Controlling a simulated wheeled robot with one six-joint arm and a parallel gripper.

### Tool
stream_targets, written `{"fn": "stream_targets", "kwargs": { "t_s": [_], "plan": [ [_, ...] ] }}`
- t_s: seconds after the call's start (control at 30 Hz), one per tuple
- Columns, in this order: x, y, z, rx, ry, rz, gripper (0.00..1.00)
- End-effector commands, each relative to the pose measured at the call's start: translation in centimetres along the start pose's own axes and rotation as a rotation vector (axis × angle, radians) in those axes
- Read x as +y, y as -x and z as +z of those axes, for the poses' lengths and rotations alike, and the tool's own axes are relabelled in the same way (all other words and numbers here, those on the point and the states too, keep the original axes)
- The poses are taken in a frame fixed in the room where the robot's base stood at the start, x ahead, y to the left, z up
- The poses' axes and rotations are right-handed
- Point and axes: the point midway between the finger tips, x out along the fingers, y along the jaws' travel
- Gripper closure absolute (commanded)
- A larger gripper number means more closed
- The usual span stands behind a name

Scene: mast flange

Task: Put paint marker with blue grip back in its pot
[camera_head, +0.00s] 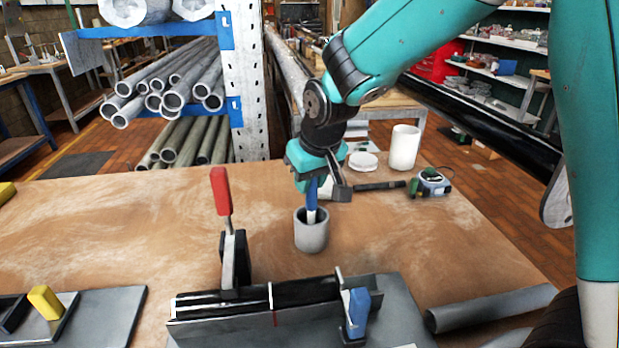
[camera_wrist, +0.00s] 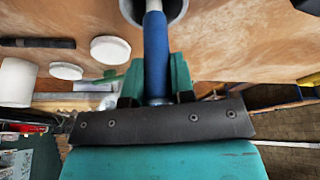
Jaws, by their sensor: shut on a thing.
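My gripper (camera_head: 318,178) is shut on the paint marker with the blue grip (camera_head: 311,196) and points down at the workbench. The marker is roughly upright, with its white lower part at the mouth of the grey round pot (camera_head: 312,237). Its lower end appears to be inside the rim, but how deep is hidden by the pot wall. In the wrist view, the blue grip (camera_wrist: 155,50) lies between the fingers, and the marker's far end reaches into the pot opening (camera_wrist: 174,8).
A toggle clamp with red handle (camera_head: 221,192) and a black fixture (camera_head: 270,303) stand in front of the pot. Bench right of the pot is clear.

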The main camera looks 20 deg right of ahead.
Motion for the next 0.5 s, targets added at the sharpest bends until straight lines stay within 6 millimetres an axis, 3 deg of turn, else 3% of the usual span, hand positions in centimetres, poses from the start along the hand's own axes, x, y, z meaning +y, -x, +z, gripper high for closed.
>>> {"fn": "stream_targets", "kwargs": {
  "t_s": [0.4,0.43,0.5],
  "plan": [
    [0.0,0.05,-0.02,0.0,0.0,0.0,1.0],
    [0.0,0.04,-0.02,0.0,0.0,0.0,0.75],
    [0.0,0.05,-0.02,0.0,0.0,0.0,0.59]
  ]
}}
